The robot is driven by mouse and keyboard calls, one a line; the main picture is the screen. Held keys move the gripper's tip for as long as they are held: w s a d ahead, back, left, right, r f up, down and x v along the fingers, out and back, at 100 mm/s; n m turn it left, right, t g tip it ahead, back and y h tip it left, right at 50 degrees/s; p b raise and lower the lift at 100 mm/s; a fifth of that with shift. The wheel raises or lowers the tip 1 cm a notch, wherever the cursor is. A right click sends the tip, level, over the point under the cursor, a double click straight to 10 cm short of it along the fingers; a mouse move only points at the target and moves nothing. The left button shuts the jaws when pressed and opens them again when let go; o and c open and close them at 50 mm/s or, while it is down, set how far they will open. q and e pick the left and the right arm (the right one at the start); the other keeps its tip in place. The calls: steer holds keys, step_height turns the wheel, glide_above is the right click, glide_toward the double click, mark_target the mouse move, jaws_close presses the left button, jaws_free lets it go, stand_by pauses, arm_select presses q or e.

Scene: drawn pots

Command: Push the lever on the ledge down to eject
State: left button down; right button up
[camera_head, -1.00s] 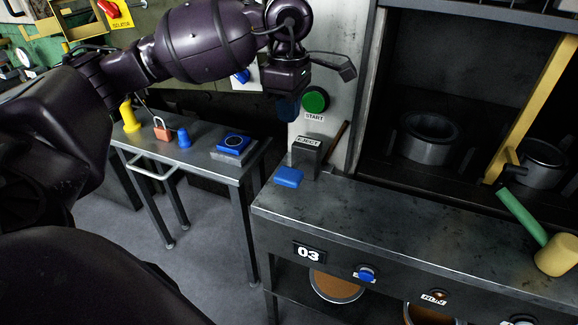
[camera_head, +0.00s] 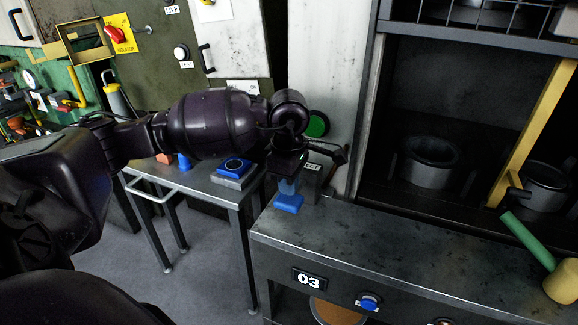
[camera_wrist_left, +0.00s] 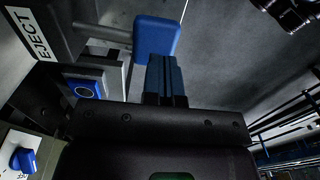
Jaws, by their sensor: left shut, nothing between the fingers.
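The lever's blue paddle (camera_head: 289,204) sticks out from the grey EJECT box (camera_head: 313,178) at the left end of the ledge (camera_head: 350,217). In the left wrist view the paddle (camera_wrist_left: 156,38) sits on a grey rod beside the EJECT label (camera_wrist_left: 30,32). My left gripper (camera_head: 289,187) points down, its shut, empty fingers right over the paddle. In the left wrist view the fingertips (camera_wrist_left: 166,72) overlap the paddle's edge; I cannot tell whether they touch it. My wrist hides part of the box. My right gripper is not in view.
A green button (camera_head: 318,123) is on the wall panel behind my wrist. A side table (camera_head: 205,187) with a blue-topped block (camera_head: 234,168) stands at the left. A green-handled mallet (camera_head: 527,239) lies at the ledge's right. Grey pots (camera_head: 430,165) stand in the recess behind.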

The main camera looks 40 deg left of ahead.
arm_select(q)
steer(key=shift+f, duration=1.1)
